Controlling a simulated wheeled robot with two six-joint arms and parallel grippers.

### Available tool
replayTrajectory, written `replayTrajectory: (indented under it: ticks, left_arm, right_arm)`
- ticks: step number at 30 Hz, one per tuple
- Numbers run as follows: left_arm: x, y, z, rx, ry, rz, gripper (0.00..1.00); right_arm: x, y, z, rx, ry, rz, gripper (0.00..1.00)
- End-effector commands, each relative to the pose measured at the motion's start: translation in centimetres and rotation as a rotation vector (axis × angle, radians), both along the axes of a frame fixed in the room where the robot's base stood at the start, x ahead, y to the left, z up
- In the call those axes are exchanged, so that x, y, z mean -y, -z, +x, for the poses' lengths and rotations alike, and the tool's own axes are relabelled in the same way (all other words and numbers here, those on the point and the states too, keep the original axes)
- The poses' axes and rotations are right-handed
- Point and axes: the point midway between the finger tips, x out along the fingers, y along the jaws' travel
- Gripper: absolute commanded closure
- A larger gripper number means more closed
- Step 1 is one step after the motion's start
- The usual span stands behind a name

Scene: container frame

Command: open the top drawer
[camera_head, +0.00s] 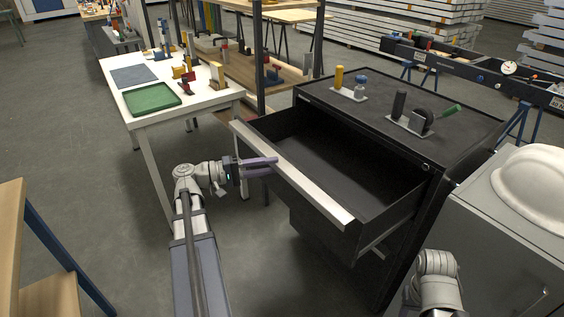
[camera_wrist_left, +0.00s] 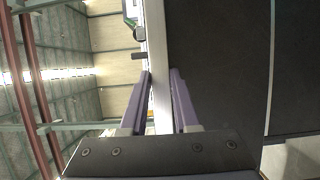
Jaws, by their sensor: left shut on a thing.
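The top drawer (camera_head: 335,168) of the black cabinet (camera_head: 400,110) is pulled far out, and its dark inside looks empty. A silver strip (camera_head: 300,187) runs along the top of its front. My left gripper (camera_head: 272,166) is at the drawer front and is shut on its edge. In the left wrist view, the purple fingers of the left gripper (camera_wrist_left: 163,90) sit on either side of the pale drawer front (camera_wrist_left: 157,60). My right arm shows at the lower right, but its gripper is not in view.
Tools in holders (camera_head: 415,122) stand on the cabinet top. A white table (camera_head: 150,118) with a green tray (camera_head: 152,98) is at the left. A grey cabinet (camera_head: 505,240) stands at the right. A wooden shelf (camera_head: 40,285) is at the lower left. Floor is clear around my left arm.

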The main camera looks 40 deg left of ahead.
Motion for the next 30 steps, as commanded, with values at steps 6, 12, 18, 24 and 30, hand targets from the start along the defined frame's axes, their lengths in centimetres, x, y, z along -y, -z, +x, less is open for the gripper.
replayTrajectory:
  ticks: [6,12,18,24,30]
  left_arm:
    - [-0.13,0.35,-1.09,-0.012,0.006,0.005,1.0]
    - [-0.14,0.35,-1.15,-0.011,0.007,0.005,1.0]
    - [-0.15,0.34,-1.14,-0.011,0.006,0.004,0.64]
    - [-0.23,0.25,-1.09,-0.007,0.004,0.004,0.45]
    - [-0.33,0.18,-1.09,-0.007,0.002,0.003,0.45]
  right_arm:
    - [0.0,0.09,-0.01,0.0,0.0,0.0,0.5]
    - [0.01,0.1,0.0,0.0,0.0,0.0,0.5]
    - [0.01,0.1,0.0,0.0,0.0,0.0,0.5]
    - [0.01,0.06,0.0,0.0,0.0,0.0,0.5]
    - [0.01,0.03,-0.01,0.0,0.0,0.0,0.5]
